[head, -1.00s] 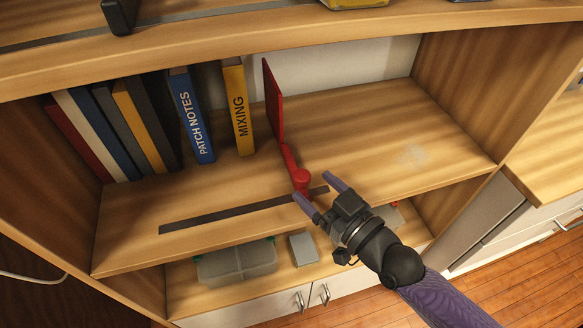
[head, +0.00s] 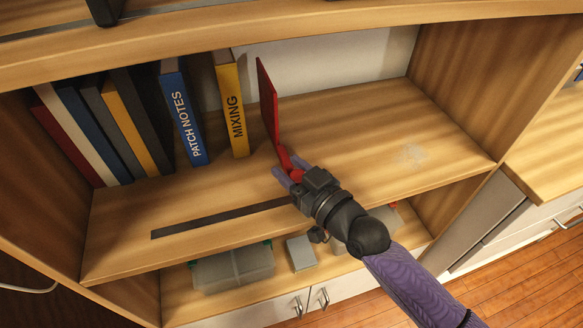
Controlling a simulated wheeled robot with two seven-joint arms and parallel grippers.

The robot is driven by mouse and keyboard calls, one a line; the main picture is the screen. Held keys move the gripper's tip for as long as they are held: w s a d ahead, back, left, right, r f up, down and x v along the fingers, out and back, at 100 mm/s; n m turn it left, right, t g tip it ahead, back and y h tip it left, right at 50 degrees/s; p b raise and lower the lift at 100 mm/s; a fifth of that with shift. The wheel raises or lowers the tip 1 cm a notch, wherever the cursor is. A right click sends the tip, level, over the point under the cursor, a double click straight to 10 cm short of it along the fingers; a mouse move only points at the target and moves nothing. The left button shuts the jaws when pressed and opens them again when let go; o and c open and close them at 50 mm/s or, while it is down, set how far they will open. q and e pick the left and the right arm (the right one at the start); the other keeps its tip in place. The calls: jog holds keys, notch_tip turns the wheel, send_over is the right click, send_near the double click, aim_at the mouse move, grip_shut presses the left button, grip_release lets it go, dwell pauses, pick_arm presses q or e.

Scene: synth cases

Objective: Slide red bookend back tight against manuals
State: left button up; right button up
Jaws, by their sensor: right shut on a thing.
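The red bookend (head: 268,103) stands upright on the shelf, to the right of the yellow MIXING manual (head: 231,108), with a gap between them. The blue PATCH NOTES manual (head: 183,115) stands left of MIXING, also with a gap. Several more manuals (head: 112,125) lean together at the left wall. My right gripper (head: 288,170) is shut on the bookend's red front handle, its purple fingers on either side of it. The handle is mostly hidden by the gripper. My left gripper is not in view.
A dark strip (head: 205,221) lies along the shelf's front. The shelf right of the bookend is clear up to the side wall (head: 470,75), apart from a pale scuff. The lower shelf holds a translucent bin (head: 233,268) and a grey box (head: 302,252).

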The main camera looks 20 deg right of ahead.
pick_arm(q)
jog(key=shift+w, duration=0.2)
pick_arm(e)
grip_shut()
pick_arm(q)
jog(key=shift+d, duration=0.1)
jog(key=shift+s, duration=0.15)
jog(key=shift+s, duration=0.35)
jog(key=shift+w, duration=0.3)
